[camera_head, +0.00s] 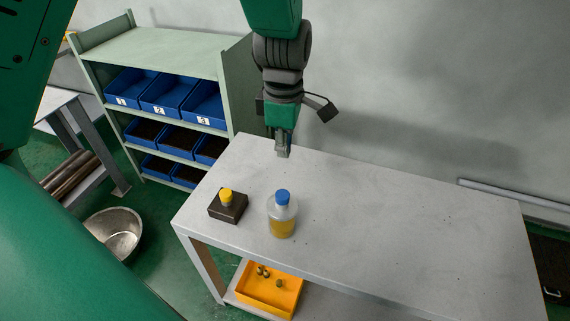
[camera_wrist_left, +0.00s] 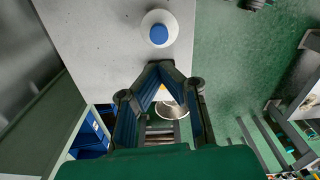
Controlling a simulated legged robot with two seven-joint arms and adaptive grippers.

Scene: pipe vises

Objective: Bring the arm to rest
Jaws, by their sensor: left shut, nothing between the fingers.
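My left gripper (camera_head: 283,151) hangs fingers-down above the far edge of the grey table, behind the bottle. In the left wrist view the left gripper (camera_wrist_left: 156,68) has its fingertips together, with nothing between them. A clear bottle (camera_head: 282,221) with a blue cap and yellow liquid stands upright on the table, apart from the gripper. The bottle also shows from above in the left wrist view (camera_wrist_left: 148,22). A dark block (camera_head: 231,210) with a yellow knob sits left of the bottle. My right gripper is not in view.
The grey table (camera_head: 400,220) is clear to the right of the bottle. An orange bin (camera_head: 268,300) with small parts sits on the shelf below. A green rack (camera_head: 150,50) with blue bins (camera_head: 168,97) stands behind left. A metal bowl (camera_head: 113,235) is on the floor.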

